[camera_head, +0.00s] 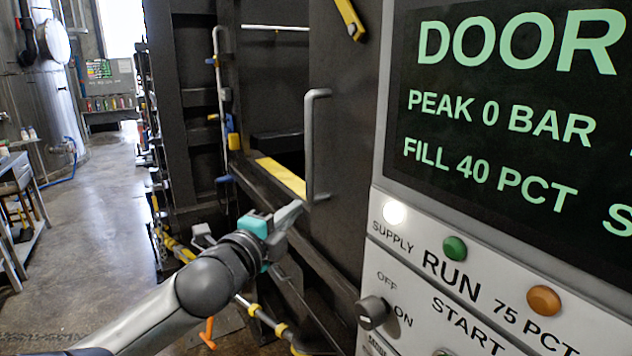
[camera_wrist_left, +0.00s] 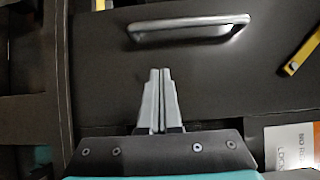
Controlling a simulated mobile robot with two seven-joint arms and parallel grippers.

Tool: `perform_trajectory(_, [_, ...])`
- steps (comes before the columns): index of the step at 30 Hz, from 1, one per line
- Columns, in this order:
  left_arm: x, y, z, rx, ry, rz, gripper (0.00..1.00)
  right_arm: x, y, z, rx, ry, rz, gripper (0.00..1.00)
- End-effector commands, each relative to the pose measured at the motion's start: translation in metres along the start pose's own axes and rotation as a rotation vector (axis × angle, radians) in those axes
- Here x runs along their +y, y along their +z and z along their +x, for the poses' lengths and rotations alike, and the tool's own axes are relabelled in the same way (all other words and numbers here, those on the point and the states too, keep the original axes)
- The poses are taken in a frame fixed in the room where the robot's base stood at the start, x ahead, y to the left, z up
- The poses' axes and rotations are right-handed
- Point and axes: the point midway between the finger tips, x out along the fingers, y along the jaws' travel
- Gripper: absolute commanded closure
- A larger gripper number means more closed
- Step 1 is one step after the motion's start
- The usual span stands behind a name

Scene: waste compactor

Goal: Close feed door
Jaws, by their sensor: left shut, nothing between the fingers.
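The feed door (camera_head: 345,120) is a dark panel with a grey vertical bar handle (camera_head: 311,145). To the left of the door's edge I see into a dark opening with a yellow strip (camera_head: 281,177) along its sill, so the door stands open. In the left wrist view the door (camera_wrist_left: 215,85) fills most of the picture, with its handle (camera_wrist_left: 190,29) across the top. My left gripper (camera_head: 298,206) is shut and empty, close to the lower end of the handle. In the wrist view its fingertips (camera_wrist_left: 160,72) point toward the handle with a visible gap. My right gripper is not in view.
A control panel (camera_head: 480,270) with a screen (camera_head: 510,110), knob (camera_head: 373,312) and buttons stands close on the right. Pipes (camera_head: 222,90) and the dark machine frame lie left of the opening. Open concrete floor (camera_head: 105,240) is at the left, beside a bench (camera_head: 20,215).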

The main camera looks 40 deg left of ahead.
Motion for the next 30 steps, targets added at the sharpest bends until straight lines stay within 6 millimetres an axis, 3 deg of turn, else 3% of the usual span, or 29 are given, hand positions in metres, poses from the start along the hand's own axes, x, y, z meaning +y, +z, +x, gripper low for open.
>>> perform_trajectory(23, [-0.001,0.001,0.097,-0.002,-0.001,-0.001,1.00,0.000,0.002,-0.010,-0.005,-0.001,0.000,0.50])
perform_trajectory(30, [0.000,0.022,0.115,-0.002,0.001,0.000,1.00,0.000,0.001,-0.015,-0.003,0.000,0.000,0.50])
